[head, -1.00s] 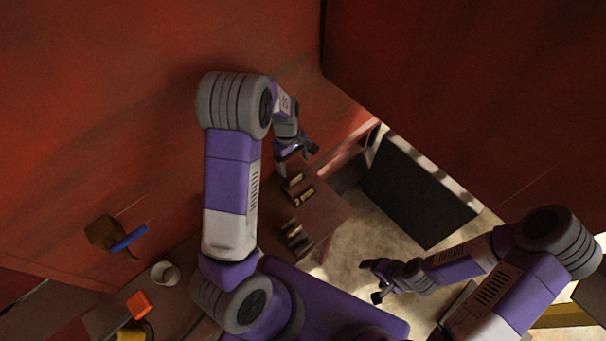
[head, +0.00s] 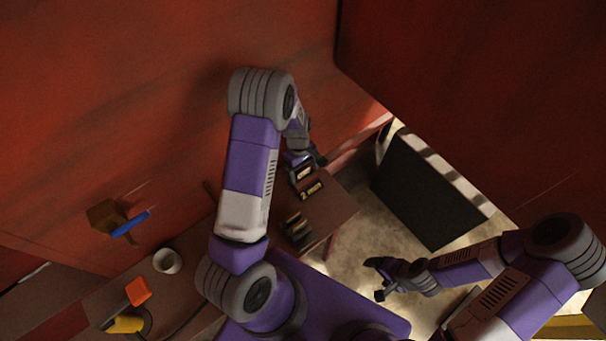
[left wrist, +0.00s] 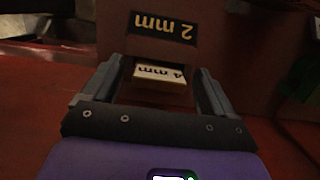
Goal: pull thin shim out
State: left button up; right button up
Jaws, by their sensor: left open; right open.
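My left gripper (head: 305,163) is open, at the labelled pieces on the brown bench. In the left wrist view its fingers (left wrist: 158,78) stand apart on either side of a pale-faced block marked "4 mm" (left wrist: 160,73); I cannot tell whether they touch it. Beyond it is a black "2 mm" label (left wrist: 162,28) on a brown surface. In the head view the pale piece (head: 305,173) is by the gripper and the dark label (head: 312,188) just below. No separate thin shim is clearly seen. My right gripper (head: 377,279) is open and empty over the floor at right.
More dark pieces (head: 297,227) stand on the brown bench (head: 335,208). A white cup (head: 167,261), an orange block (head: 138,291) and a yellow object (head: 125,324) are at lower left. A blue bar (head: 130,224) lies by a brown piece. A dark panel (head: 425,190) stands at right.

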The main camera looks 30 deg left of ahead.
pick_arm(q)
jog(key=c, duration=1.1)
notch_tip(320, 180, up, 10)
jog(key=shift+r+p, duration=0.1)
jog(key=shift+p, duration=0.35)
